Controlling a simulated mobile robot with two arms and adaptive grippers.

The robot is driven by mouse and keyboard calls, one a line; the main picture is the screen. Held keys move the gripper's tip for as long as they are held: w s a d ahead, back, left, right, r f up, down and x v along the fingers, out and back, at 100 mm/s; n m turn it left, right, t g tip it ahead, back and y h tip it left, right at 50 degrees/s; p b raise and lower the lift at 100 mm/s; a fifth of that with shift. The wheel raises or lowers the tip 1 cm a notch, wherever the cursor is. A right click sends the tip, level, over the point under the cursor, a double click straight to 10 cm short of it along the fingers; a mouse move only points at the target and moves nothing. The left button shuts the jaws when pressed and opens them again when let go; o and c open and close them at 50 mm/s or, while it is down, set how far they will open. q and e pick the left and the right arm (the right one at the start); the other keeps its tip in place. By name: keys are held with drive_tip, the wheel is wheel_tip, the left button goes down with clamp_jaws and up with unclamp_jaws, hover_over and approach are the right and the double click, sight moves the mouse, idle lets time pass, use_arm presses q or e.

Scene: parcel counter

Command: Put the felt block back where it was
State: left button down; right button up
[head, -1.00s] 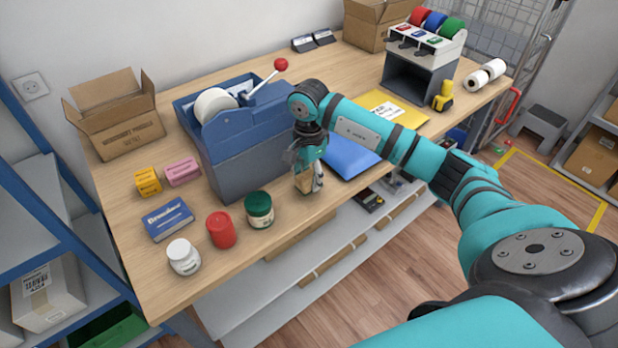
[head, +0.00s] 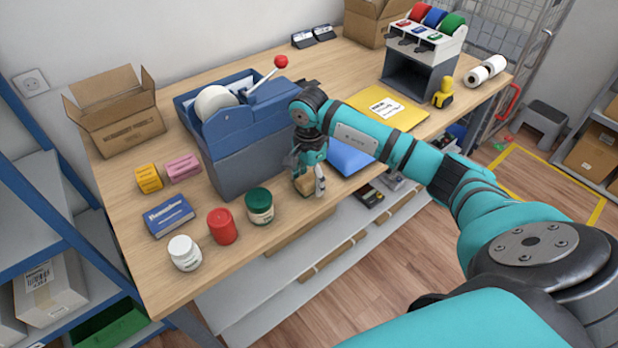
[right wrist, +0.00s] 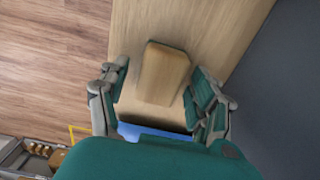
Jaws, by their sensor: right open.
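The felt block, a tan wooden-looking block with a dark edge at one end, stands on the counter near its front edge, in front of the blue and grey tape dispenser. It shows small in the head view (head: 304,186) and clearly in the right wrist view (right wrist: 165,72). My right gripper (head: 309,183) is open and low over the counter, with its fingers on either side of the block. In the right wrist view, gaps show between the block and both fingers (right wrist: 161,84). The gripper partly hides the block in the head view. My left gripper is not in view.
The tape dispenser (head: 245,160) stands close behind my right gripper. A green-lidded jar (head: 260,208), red jar (head: 222,227) and white jar (head: 184,253) line the front to the left. A blue envelope (head: 350,158) lies just right of the gripper.

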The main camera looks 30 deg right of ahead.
sight(309, 178)
drive_tip(key=shift+r, duration=0.4)
wheel_tip(309, 178, up, 12)
drive_tip(key=b, duration=0.3)
drive_tip(key=shift+f, duration=0.25)
drive_tip(key=shift+f, duration=0.1)
